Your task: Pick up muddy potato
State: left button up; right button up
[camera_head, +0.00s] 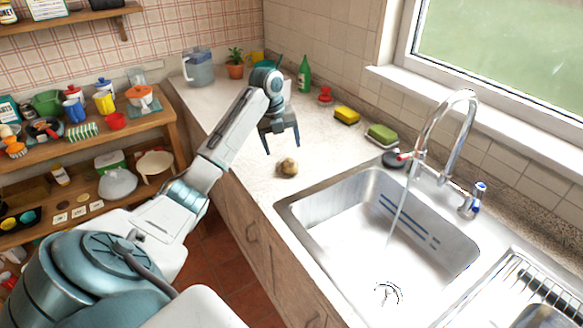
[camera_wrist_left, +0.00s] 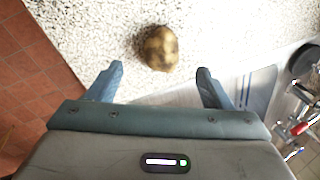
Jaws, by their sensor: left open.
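The muddy potato (camera_head: 288,167), brown and yellowish, lies on the speckled counter (camera_head: 215,92) just left of the sink's far corner. In the left wrist view the potato (camera_wrist_left: 160,48) lies ahead of the fingertips, roughly centred between them. My left gripper (camera_head: 282,150) is open and empty, its fingers pointing down above the counter just behind the potato. In the left wrist view both fingers of the left gripper (camera_wrist_left: 160,72) are spread apart and not touching the potato. My right gripper is not in view.
The steel sink (camera_head: 350,245) with running tap (camera_head: 440,125) is right of the potato. A yellow sponge (camera_head: 347,115), green sponge (camera_head: 382,133), green bottle (camera_head: 304,75) and potted plant (camera_head: 235,68) stand along the back. A crowded wooden shelf (camera_head: 140,130) is at left.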

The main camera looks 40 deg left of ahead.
aim_at(288, 160)
pick_arm(q)
jog(key=f, duration=0.2)
jog(key=w+f+p, duration=0.1)
jog(key=f, duration=0.1)
jog(key=f+p, duration=0.1)
jog(key=f, duration=0.1)
jog(key=shift+w+d+f, duration=0.2)
jog(key=shift+d, duration=0.15)
jog(key=shift+f, duration=0.3)
jog(key=shift+w, duration=0.1)
jog(key=shift+c, duration=0.7)
jog(key=c, duration=1)
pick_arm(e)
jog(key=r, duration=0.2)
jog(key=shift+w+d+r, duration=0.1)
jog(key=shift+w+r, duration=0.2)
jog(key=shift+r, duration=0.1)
pick_arm(q)
jog(key=shift+r, duration=0.15)
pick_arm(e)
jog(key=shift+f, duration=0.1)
